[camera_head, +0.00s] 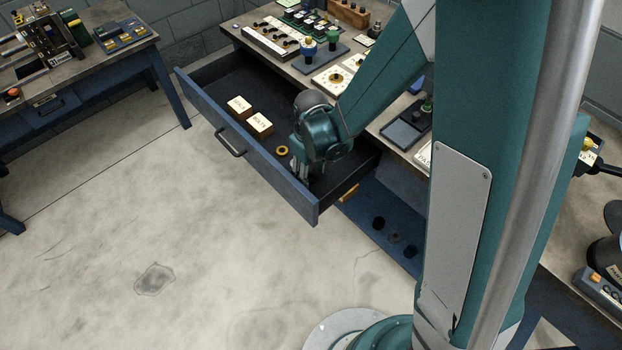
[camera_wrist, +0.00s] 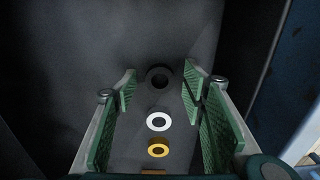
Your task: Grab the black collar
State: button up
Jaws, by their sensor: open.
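The black collar (camera_wrist: 158,77) is a dark ring lying flat on the dark drawer floor in the wrist view. It lies near the far ends of my gripper's (camera_wrist: 160,90) green-padded fingers, in line with the gap between them. My gripper is open and nothing is held between the pads. In the head view my gripper (camera_head: 300,172) points down into the open drawer. I cannot make out the black collar there; my gripper and wrist cover that part of the drawer.
A white ring (camera_wrist: 158,121) and a yellow ring (camera_wrist: 158,147) lie in line with the collar. The drawer (camera_head: 237,155) has a blue front wall and handle. Two labelled wooden blocks (camera_head: 259,124) sit in it. The workbench (camera_head: 299,70) above carries several trays and parts.

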aim_at(311, 177)
dwell(0.5)
jog(key=c, duration=1)
jog(key=shift+r, duration=0.1)
jog(key=shift+r+p, duration=1.45)
jog(key=shift+r, duration=3.45)
